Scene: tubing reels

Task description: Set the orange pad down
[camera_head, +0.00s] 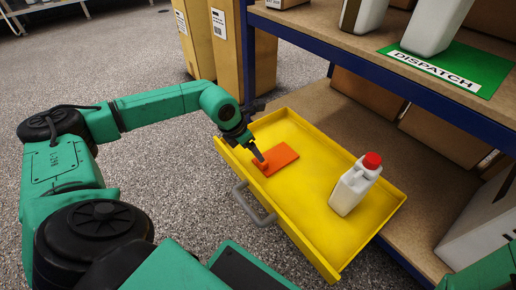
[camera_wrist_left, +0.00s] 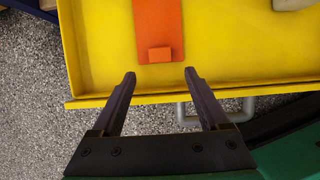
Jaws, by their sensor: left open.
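The orange pad (camera_head: 282,158) lies flat on the floor of the yellow tray (camera_head: 305,221), near the tray's left end. It also shows in the left wrist view (camera_wrist_left: 158,22), with a small raised orange block (camera_wrist_left: 160,54) at its near end. My left gripper (camera_head: 260,160) is over the tray beside the pad's raised end. In the left wrist view my left gripper (camera_wrist_left: 160,75) is open, with nothing between its fingers and the raised block just beyond the tips. My right gripper is out of view.
A white bottle with a red cap (camera_head: 354,186) stands in the tray's right part. The tray has low walls and a grey handle (camera_head: 254,204) on its front. A shelf with a green dispatch mat (camera_head: 475,79) overhangs behind. Tall cardboard boxes (camera_head: 211,38) stand at the back.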

